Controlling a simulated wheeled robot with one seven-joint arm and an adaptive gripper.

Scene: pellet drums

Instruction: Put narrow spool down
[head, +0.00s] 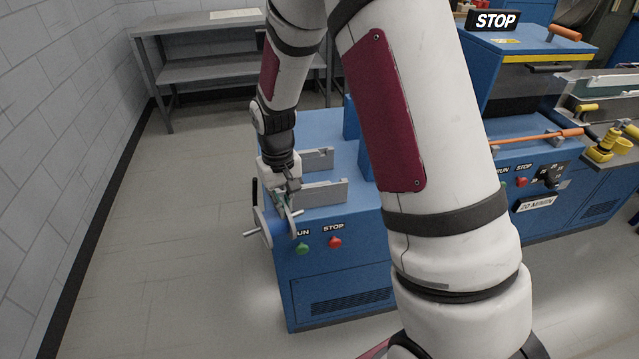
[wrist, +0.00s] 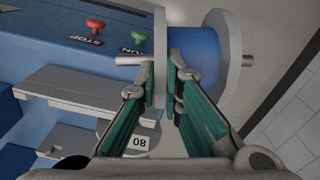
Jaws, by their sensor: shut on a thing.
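The narrow spool (wrist: 197,52) has pale grey flanges, a blue core and a metal rod sticking out at both ends. In the wrist view my gripper (wrist: 168,78) is shut on its near-left flange, with one green-padded finger on each side. In the head view my gripper (head: 290,208) holds the spool (head: 262,228) at the left front corner of the blue machine (head: 330,270), partly hidden by the fingers. The spool sits beside the machine's edge; I cannot tell whether it touches it.
Two upright grey plates (head: 318,195) stand on the machine top. Green (head: 302,249) and red (head: 335,242) buttons are on its front. Open floor (head: 180,240) lies to the left, up to the wall. A grey bench (head: 200,70) stands behind. My arm hides the middle.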

